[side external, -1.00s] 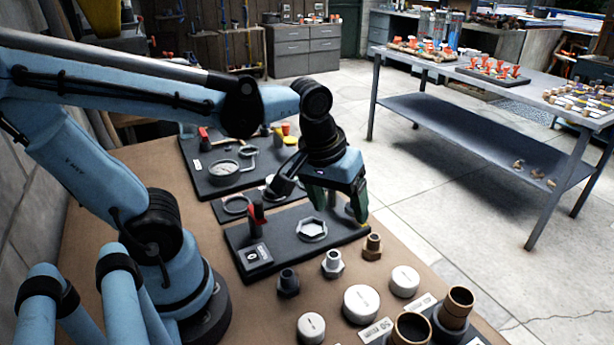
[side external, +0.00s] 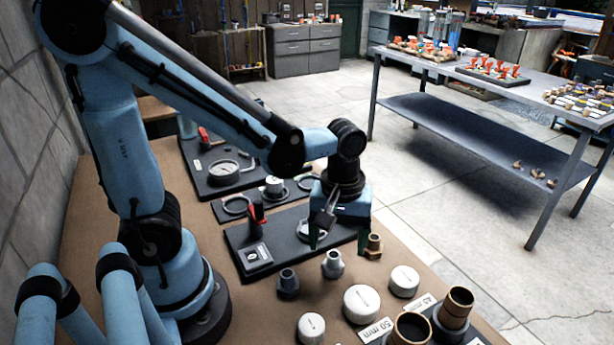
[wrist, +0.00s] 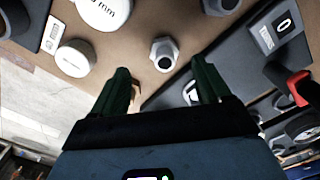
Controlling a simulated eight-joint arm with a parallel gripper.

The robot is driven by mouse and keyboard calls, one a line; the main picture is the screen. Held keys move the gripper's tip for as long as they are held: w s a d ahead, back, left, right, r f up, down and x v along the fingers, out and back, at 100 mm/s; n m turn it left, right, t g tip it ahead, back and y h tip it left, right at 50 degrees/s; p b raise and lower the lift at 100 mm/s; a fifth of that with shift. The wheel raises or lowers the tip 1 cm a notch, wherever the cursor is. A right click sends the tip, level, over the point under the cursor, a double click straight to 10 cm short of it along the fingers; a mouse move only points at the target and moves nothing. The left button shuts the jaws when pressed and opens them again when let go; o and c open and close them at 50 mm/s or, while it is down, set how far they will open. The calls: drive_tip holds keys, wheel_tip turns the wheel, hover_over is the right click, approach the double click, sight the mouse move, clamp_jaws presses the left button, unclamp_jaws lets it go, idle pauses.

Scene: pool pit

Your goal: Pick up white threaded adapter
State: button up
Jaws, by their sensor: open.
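The white threaded adapter (side external: 332,264), a pale hex-based fitting with a round open end, stands upright on the brown bench top. In the wrist view the adapter (wrist: 164,54) lies ahead of the fingertips, roughly centred between them. My gripper (side external: 338,241) is open and points down, above and slightly behind the adapter in the side view. Its two green fingers (wrist: 161,72) are spread, with nothing between them. They look apart from the adapter; the exact height gap is hard to tell.
A dark adapter (side external: 288,283) stands left of the white one and a brass adapter (side external: 373,246) right of it. White caps (side external: 361,303) stand in front. A black board (side external: 262,240) with a red-handled valve lies behind, partly under my gripper.

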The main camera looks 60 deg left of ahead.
sight(334, 254)
drive_tip(key=shift+s+a+f, duration=0.1)
drive_tip(key=shift+a+f, duration=0.1)
drive_tip(key=shift+f, duration=1.25)
drive_tip(key=shift+a+f, duration=0.15)
drive_tip(key=shift+f, duration=1.25)
drive_tip(key=c, duration=1.1)
